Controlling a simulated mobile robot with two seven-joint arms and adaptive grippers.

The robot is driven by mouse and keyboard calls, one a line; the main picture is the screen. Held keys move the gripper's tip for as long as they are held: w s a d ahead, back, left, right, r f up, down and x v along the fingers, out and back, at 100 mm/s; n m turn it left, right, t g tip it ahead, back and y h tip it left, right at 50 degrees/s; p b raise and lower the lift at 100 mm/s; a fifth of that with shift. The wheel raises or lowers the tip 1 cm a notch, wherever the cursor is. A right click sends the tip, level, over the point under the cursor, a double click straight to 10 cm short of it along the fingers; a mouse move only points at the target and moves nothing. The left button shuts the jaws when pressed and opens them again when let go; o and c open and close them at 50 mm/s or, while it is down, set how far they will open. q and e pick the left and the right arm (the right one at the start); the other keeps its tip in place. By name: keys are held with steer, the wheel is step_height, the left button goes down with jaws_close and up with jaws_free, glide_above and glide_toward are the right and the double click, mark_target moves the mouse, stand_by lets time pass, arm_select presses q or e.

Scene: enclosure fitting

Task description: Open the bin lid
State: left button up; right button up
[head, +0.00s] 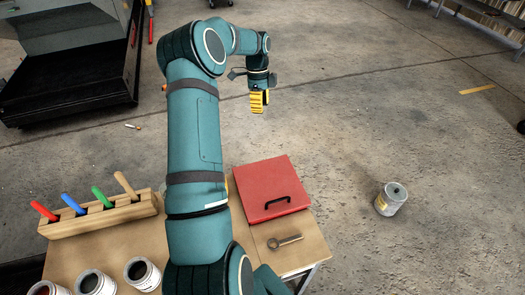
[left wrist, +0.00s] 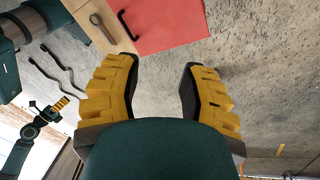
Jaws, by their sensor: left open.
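The red bin lid (head: 268,182) lies flat at the right back of the wooden table. Its black bar handle (head: 277,202) is near its front edge. The bin's inside is hidden. My left gripper (head: 259,101) hangs beyond the lid, well apart from it. In the left wrist view its yellow fingers (left wrist: 155,85) are spread wide with nothing between them. That view also shows the red lid (left wrist: 170,22) and the handle (left wrist: 126,26) at the top. A small yellow-fingered gripper (left wrist: 60,104) at its left looks like my right one; its jaws are unclear.
A wrench (head: 285,241) lies on the table in front of the lid. A wooden rack (head: 105,216) with coloured handles and several open cans (head: 142,273) stand at the left. A paint can (head: 391,198) stands on the floor at right. The floor around my left gripper is clear.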

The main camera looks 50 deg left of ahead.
arm_select(q)
steer(key=s+d+n+p, duration=0.1)
steer(key=s+d+n, duration=0.4)
steer(key=n, duration=0.2)
steer(key=w+x, duration=0.1)
steer(key=x, duration=1.2)
steer(key=shift+s+f+y, duration=0.25)
steer(key=shift+f+y, duration=0.05)
steer(key=shift+f, duration=0.1)
steer(key=shift+o, duration=0.2)
jaws_close()
